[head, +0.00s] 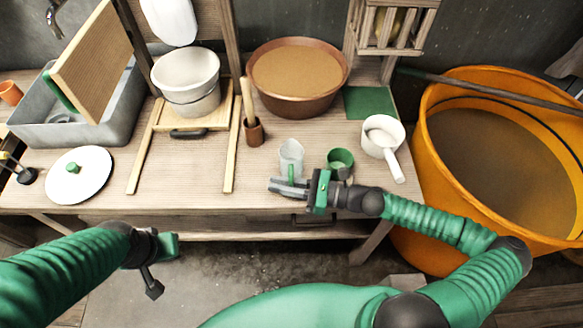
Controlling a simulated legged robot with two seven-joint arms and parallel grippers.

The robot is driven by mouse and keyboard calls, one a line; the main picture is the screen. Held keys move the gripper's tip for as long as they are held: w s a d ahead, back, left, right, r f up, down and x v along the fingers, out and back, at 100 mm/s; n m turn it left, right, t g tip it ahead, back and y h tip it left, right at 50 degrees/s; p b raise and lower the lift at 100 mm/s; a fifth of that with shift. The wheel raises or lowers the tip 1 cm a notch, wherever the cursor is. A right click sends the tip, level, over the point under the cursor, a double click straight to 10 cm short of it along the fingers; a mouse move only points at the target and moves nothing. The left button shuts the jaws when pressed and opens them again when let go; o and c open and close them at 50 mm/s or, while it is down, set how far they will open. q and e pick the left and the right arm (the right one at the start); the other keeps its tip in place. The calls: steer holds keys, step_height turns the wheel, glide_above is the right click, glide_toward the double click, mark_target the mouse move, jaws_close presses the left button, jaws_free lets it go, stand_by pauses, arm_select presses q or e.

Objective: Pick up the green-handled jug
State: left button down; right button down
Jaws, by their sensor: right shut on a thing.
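The green-handled jug (291,151) is a clear, pale vessel standing upright near the front edge of the wooden bench. Its green handle (291,172) faces the front. My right gripper (278,186) reaches in from the right at the front of the jug. Its jaws are shut on the handle, and the fingers partly cover the handle's lower end. The jug appears to be still at bench height; its base is hard to make out. My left gripper (152,278) hangs low in front of the bench, far from the jug, and its jaw opening is unclear.
A green cup (340,160) stands just right of the jug, close behind my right wrist. A white dipper (383,137) lies further right. A brown pot (253,132) with a wooden stick and a large brown basin (299,97) are behind. An orange tub (433,150) flanks the bench.

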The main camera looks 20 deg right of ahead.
stand_by(0.4)
steer(key=shift+s+r+p, duration=0.1)
steer(key=shift+r+p, duration=0.4)
steer(key=shift+r, duration=1.35)
steer(key=s+a+p, duration=0.2)
steer(key=s+p, duration=0.1)
steer(key=s, duration=0.4)
steer(key=s+a+r+p, duration=0.1)
steer(key=s+p, duration=0.2)
steer(key=s, duration=0.5)
steer(key=shift+s+a+r, duration=0.2)
steer(key=shift+a, duration=0.15)
stand_by(0.6)
